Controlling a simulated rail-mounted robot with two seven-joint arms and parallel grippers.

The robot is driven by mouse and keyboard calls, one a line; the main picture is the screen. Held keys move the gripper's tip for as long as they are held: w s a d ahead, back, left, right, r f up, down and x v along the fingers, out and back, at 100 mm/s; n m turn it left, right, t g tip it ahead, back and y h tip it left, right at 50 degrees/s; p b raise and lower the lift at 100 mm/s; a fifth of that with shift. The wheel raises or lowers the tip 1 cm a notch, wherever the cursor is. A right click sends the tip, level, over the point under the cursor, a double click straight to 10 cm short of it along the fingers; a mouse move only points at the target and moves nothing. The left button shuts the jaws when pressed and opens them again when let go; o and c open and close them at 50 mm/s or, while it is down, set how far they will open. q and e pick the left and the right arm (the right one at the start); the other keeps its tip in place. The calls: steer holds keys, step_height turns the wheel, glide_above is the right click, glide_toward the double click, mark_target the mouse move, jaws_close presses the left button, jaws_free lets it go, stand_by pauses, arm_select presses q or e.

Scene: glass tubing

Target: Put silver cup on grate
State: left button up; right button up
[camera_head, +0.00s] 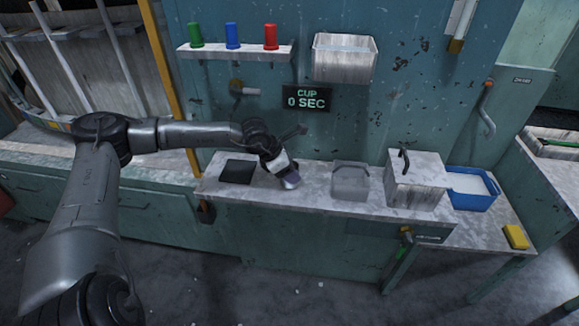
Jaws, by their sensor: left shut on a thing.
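My left arm comes in from the left and reaches over the counter. My left gripper (281,169) is low over the counter, right of the dark square. It is shut on a small grey thing (291,181) that looks like the silver cup; the fingers hide part of it. I cannot tell whether the cup touches the counter. A flat dark square (238,171), which looks like the grate, lies on the counter left of the gripper and is bare. My right gripper is not in view.
Red (271,36), blue (232,36) and green (195,35) cups stand on a wall shelf (237,54). A display (306,99) reads "CUP 0 SEC". Right of the gripper are a grey bin (350,182), a lidded metal box (415,182), a blue tub (472,200) and a yellow sponge (516,236).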

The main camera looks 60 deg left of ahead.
arm_select(q)
steer(key=shift+f, duration=0.3)
steer(key=o, duration=1)
steer(key=shift+c, duration=0.2)
